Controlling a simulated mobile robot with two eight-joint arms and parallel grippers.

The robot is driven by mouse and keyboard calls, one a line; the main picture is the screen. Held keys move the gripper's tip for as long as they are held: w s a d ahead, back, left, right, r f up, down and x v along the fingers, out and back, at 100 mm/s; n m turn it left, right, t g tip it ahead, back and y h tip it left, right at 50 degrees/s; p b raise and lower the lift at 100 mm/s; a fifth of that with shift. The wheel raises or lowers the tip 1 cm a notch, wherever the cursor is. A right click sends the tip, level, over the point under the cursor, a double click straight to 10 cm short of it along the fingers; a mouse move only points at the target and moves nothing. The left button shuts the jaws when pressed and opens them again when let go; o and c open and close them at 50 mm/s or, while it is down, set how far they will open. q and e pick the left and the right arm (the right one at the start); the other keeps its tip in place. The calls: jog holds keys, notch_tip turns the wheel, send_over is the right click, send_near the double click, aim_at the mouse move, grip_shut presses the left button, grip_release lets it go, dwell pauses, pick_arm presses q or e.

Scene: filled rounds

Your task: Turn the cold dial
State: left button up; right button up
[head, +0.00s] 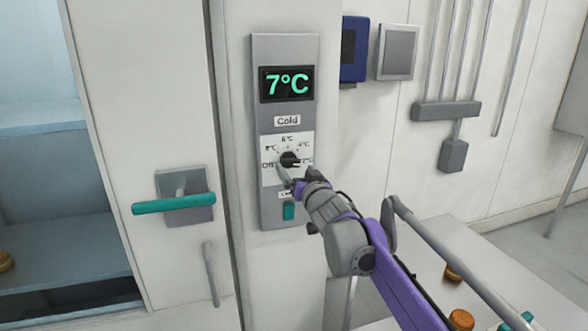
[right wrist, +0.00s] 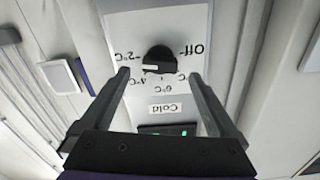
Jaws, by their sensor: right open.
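The cold dial (head: 289,158) is a black knob on a white scale plate, under the "Cold" label on a grey panel (head: 268,205). A display (head: 287,84) above it reads 7°C. My right gripper (head: 298,180) is in front of the dial, partly covering the lower scale. In the right wrist view, upside down, the dial (right wrist: 158,58) shows between the open fingers of the right gripper (right wrist: 159,76), with nothing held. Its white mark faces the left, near the 4°C side; the exact setting is hard to read. I cannot tell whether a finger touches it. My left gripper is not in view.
A teal switch (head: 289,210) sits low on the panel. A door with a teal handle (head: 174,204) is at the left, beside open shelves. Blue (head: 354,49) and grey (head: 397,52) wall boxes are at the right. Round brown items (head: 461,319) stand on a table below.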

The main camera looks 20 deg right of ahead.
jog(key=s, duration=0.7)
jog(key=shift+s+d+b, duration=0.15)
jog(key=shift+s+b, duration=0.1)
jog(key=shift+b, duration=0.05)
jog(key=s+a+f+n+g+p, duration=0.1)
jog(key=s+f+g, duration=0.5)
jog(key=s+f, duration=0.9)
jog(key=s+a+f+g+p, duration=0.2)
jog(key=s+f+g+p, duration=0.2)
jog(key=s+f, duration=1.2)
jog(key=s+g, duration=0.2)
jog(key=s, duration=0.1)
jog(key=shift+s+n+g+h, duration=0.25)
jog(key=shift+n+g+h, duration=0.05)
jog(key=shift+n, duration=0.1)
jog(key=shift+r, duration=0.1)
